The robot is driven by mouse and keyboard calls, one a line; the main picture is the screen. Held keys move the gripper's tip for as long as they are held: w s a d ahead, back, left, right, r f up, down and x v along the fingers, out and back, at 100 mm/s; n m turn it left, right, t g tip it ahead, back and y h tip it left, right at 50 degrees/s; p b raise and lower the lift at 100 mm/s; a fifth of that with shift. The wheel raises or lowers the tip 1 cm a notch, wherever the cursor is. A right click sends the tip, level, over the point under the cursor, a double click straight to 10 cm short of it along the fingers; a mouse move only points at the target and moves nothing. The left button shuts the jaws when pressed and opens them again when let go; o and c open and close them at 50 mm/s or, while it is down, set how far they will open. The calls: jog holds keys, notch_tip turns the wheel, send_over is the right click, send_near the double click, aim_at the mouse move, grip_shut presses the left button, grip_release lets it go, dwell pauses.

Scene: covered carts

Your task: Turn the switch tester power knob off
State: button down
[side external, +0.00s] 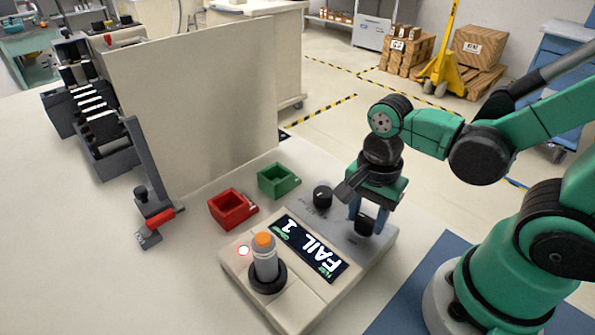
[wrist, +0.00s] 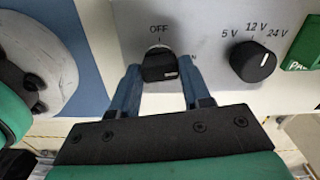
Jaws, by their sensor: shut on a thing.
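The switch tester (side external: 300,310) is a pale box with a grey panel, standing on the white table. Its black power knob (wrist: 159,62) sits just below the OFF label in the wrist view. A white mark shows on the knob's right part, and a partly hidden label is at its right. My gripper (wrist: 160,70) has its two blue fingers on either side of this knob and is shut on it. In the side view, my gripper (side external: 368,214) reaches down to the power knob (side external: 364,225) at the panel's right end.
A second black knob (wrist: 253,61) with 5 V, 12 V and 24 V marks is beside it. The tester's display (side external: 309,250) reads FAIL. An orange-topped switch (side external: 264,256) stands in its socket. Red (side external: 232,210) and green (side external: 278,181) bins and a tall panel (side external: 195,100) stand behind.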

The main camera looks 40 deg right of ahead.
jog(key=n, duration=0.4)
jog(key=shift+n, duration=0.3)
jog(key=n, duration=0.3)
jog(key=shift+n, duration=0.3)
jog(key=n, duration=0.4)
jog(key=shift+n, duration=2.1)
jog(key=shift+c, duration=2)
grip_release()
jog(key=shift+r, duration=0.1)
